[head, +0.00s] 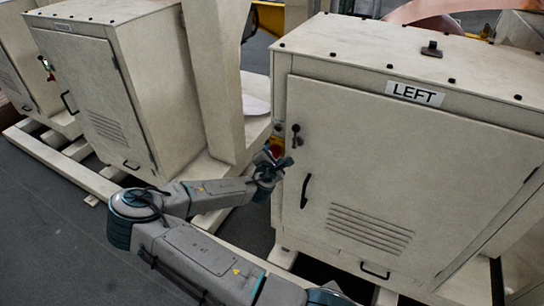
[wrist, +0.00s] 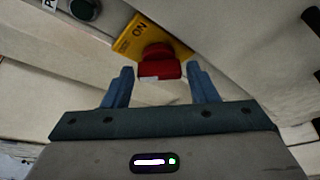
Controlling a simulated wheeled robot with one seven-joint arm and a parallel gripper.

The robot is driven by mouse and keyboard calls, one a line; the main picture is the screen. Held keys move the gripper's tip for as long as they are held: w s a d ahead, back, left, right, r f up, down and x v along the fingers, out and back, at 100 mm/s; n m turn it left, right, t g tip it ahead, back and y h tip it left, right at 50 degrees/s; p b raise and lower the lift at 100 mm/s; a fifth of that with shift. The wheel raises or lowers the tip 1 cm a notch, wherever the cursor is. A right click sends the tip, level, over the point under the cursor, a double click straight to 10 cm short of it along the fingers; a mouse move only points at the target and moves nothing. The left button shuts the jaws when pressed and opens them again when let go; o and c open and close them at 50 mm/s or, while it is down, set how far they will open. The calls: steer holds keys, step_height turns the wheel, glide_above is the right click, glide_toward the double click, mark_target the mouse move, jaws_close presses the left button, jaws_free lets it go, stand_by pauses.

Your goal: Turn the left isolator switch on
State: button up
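The left cabinet is a cream box (head: 400,150) with a "LEFT" label (head: 414,93). In the wrist view my gripper (wrist: 161,72) is open, a finger on each side of the knob's near end. Gaps show between the knob and both fingers.
The cabinet door has a black handle (head: 305,191) and a small latch (head: 296,135). Another cream cabinet (head: 90,90) stands to the left, with dark floor (head: 50,220) in front.

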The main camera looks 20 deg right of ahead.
steer(key=c, duration=0.6)
steer(key=shift+o, duration=0.2)
steer(key=shift+f+b, duration=0.15)
steer(key=shift+b, duration=0.15)
steer(key=m+b, duration=0.1)
steer(key=b, duration=0.1)
steer(key=m+t+b, duration=0.1)
steer(key=b, duration=0.1)
steer(key=shift+s+f, duration=0.1)
steer(key=shift+f, duration=0.25)
steer(key=m+t+h+b, duration=0.1)
steer(key=m+b, duration=0.3)
steer(key=b, duration=0.3)
steer(key=m+t+h+b, duration=0.1)
steer(key=m+b, duration=0.4)
steer(key=b, duration=0.2)
steer(key=f+m+t+h+b, duration=0.1)
steer(key=m+t+b, duration=0.1)
steer(key=m+b, duration=0.2)
steer(key=shift+m+b, duration=0.3)
steer(key=shift+b, duration=1.3)
steer(key=shift+r+m+h+b, duration=0.15)
steer(key=shift+m+h+b, duration=0.25)
steer(key=shift+m+b, duration=0.25)
steer(key=shift+r+m, duration=0.15)
steer(key=shift+m, duration=0.1)
